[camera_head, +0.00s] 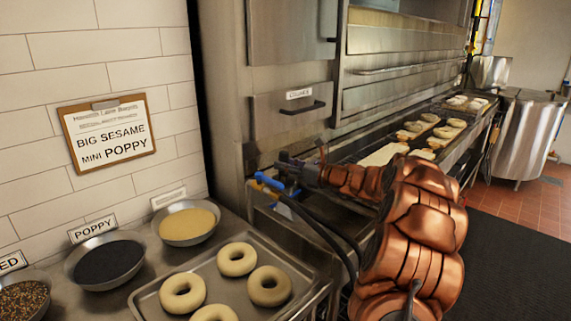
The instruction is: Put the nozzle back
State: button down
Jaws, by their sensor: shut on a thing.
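The nozzle (268,181) shows as a small blue-handled piece in front of the steel oven unit, near the middle of the picture. A dark hose (323,235) hangs from it and curves down to the right. My gripper (287,178) is at the nozzle's right side and is shut on it. My copper arm reaches in from the lower right. The fingers are dark and small here, so their exact grip is hard to make out. I cannot make out a separate holder for the nozzle.
A tray (146,301) of raw bagels lies on the counter at lower left, beside bowls of light seeds (187,224), poppy (105,261) and mixed topping (22,301). A clipboard (108,134) hangs on the tiled wall. Boards with bagels (418,130) lie along the oven. Dark floor mat is clear at right.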

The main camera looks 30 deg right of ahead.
jog(key=shift+f, duration=0.1)
jog(key=c, duration=0.9)
grip_release()
jog(key=shift+o, duration=0.2)
jog(key=shift+b, duration=0.3)
jog(key=shift+b, duration=0.3)
jog(key=shift+s+d, duration=0.15)
jog(key=shift+s, duration=0.15)
jog(key=shift+v, duration=3.6)
jog(key=shift+f, duration=0.15)
